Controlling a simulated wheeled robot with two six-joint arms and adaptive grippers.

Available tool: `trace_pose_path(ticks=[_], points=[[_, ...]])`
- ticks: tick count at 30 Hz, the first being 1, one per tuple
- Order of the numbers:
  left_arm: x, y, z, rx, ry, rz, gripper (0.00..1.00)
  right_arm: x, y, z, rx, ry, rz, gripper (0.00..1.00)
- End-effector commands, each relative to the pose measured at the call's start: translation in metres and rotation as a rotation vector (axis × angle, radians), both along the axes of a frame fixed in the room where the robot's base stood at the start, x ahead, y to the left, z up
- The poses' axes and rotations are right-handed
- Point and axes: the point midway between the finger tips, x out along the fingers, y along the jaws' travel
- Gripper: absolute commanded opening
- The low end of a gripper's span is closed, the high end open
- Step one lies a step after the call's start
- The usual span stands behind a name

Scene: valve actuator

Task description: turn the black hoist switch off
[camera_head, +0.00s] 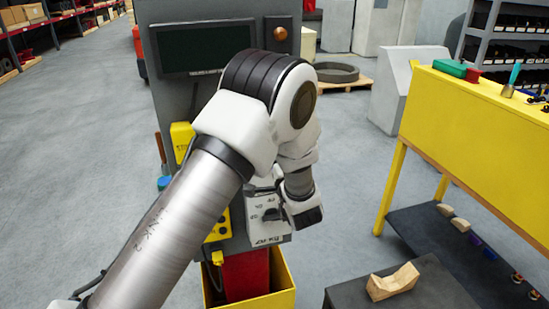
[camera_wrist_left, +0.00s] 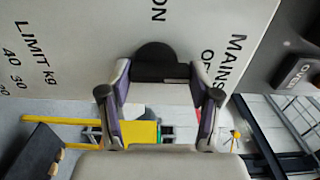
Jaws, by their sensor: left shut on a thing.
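The black hoist switch (camera_wrist_left: 157,60) is a round knob on a pale panel (camera_wrist_left: 85,60) in the left wrist view. The panel is printed MAINS, with ON above the knob in the picture and OF at its right, partly hidden. My left gripper (camera_wrist_left: 160,74) is shut on the knob, one finger at each side of it. In the head view the pale switch box (camera_head: 268,237) stands beyond my left arm, which hides part of it. My right gripper is in neither view.
A grey cabinet with a dark screen (camera_head: 203,48) rises behind the arm. A yellow bin (camera_head: 279,299) is below the box. A yellow workbench (camera_head: 480,125) stands at the right. A dark low table (camera_head: 440,288) carries a wooden cradle (camera_head: 394,282). Grey floor lies between.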

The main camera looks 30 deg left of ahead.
Motion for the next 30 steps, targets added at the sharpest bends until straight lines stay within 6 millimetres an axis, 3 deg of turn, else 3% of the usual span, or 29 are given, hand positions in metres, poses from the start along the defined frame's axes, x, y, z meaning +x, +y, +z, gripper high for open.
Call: trace_pose_path(ticks=[2, 3, 4, 15, 25, 30], points=[[0.001, 0.000, 0.002, 0.002, -0.004, -0.001, 0.28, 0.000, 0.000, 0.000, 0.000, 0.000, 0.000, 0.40], [0.001, 0.000, 0.002, 0.002, -0.004, -0.001, 0.76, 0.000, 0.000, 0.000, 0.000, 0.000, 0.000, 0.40], [0.001, 0.000, 0.002, 0.001, -0.005, -0.001, 0.87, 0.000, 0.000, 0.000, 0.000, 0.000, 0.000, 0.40], [-0.001, -0.003, 0.001, 0.001, -0.001, -0.002, 0.88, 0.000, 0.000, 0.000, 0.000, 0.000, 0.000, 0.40], [-0.038, -0.048, 0.001, 0.005, 0.000, -0.006, 0.88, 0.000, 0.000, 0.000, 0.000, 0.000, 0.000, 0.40], [-0.048, -0.058, 0.000, 0.002, -0.001, -0.001, 0.88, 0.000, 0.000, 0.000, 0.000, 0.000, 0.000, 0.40]])
